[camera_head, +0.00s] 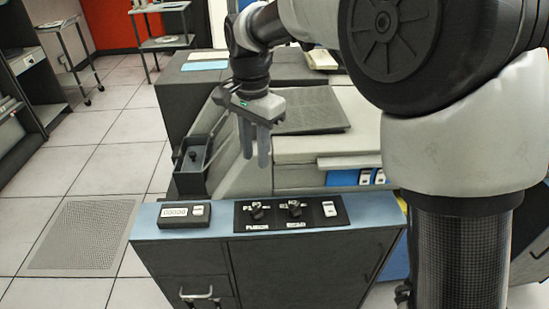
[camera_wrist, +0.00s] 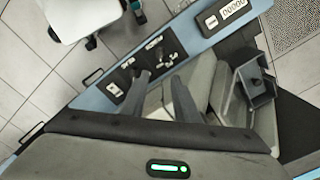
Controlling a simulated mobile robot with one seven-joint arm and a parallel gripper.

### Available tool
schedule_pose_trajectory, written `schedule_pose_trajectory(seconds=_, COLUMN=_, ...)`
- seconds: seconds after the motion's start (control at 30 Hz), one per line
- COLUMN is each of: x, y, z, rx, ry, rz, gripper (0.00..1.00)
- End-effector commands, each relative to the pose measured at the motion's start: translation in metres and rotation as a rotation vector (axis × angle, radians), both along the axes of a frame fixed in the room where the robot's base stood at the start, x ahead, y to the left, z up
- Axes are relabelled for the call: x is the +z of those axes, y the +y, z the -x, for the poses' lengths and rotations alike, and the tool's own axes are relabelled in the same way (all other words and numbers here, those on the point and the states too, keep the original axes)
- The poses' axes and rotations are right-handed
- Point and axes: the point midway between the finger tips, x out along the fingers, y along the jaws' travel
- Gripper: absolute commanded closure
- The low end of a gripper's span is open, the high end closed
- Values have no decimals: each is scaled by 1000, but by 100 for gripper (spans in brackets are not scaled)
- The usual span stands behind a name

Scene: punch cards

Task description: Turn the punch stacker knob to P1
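A black panel (camera_head: 325,222) on top of the blue-grey console (camera_head: 190,233) carries two dark knobs. The left knob (camera_head: 257,211) has a label below it that looks like PUNCH. The right knob (camera_head: 295,209) has one that looks like READ. The position marks above the knobs are too small to read surely. My gripper (camera_head: 255,160) points down above and behind the panel, apart from the knobs. In the wrist view my gripper (camera_wrist: 159,77) shows two separated fingers with nothing between them. The left knob (camera_wrist: 163,54) lies just beyond the fingertips; one finger partly covers the panel.
A counter box (camera_head: 184,214) sits left of the panel. A white switch (camera_head: 329,209) is at the panel's right. An open grey bin (camera_head: 192,162) stands behind the counter. A sloping card machine surface (camera_head: 312,108) lies behind my gripper. Tiled floor is clear at left.

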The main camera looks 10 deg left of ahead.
Motion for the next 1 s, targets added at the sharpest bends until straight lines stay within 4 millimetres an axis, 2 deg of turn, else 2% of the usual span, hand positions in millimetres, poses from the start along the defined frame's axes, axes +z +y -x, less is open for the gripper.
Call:
schedule_pose_trajectory(seconds=0.1, x=-14, y=7, z=-1, rx=-13, ry=10, rz=5, gripper=72)
schedule_pose_trajectory(seconds=0.27, x=-36, y=7, z=0, rx=-14, ry=12, rz=6, gripper=72)
schedule_pose_trajectory(seconds=0.8, x=-151, y=6, z=0, rx=-14, ry=12, rz=6, gripper=72)
schedule_pose_trajectory(seconds=1.0, x=-175, y=6, z=-1, rx=-13, ry=8, rz=4, gripper=72)
